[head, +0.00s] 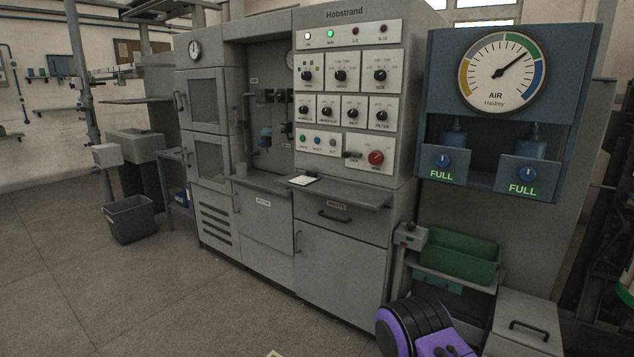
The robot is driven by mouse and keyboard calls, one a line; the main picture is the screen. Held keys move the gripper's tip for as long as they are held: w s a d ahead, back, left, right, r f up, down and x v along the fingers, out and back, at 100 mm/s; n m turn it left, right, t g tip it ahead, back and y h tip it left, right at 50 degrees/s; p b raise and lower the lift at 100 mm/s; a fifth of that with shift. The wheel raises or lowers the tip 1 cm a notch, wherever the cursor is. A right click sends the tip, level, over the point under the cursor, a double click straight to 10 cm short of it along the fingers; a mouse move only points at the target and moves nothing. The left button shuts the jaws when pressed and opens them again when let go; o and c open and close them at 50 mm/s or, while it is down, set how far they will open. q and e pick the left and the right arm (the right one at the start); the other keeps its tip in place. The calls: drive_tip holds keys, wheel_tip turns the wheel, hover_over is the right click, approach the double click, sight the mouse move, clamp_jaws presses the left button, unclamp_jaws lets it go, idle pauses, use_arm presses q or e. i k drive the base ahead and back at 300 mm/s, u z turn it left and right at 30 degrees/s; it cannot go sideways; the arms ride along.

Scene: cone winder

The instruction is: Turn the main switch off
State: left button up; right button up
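The control panel of the grey Hobstrand machine (347,100) faces me in the head view. A round red knob (376,157) sits at the panel's lower right, on a white plate with a small label below it that I cannot read clearly. It looks like the main switch; its exact setting is too small to tell. A small dark lever (352,155) is just left of it. A green lamp (330,36) and a white lamp (307,36) look lit in the top row.
A grey shelf (345,195) juts out below the panel, with a white card (304,180) on it. A blue air gauge unit (436,120) stands at the right. A green bin (460,258) sits below it. The floor in front at left is clear.

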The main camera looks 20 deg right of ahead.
sight(375, 157)
drive_tip(key=z, duration=0.6)
drive_tip(key=i, duration=1.7)
drive_tip(key=z, duration=0.6)
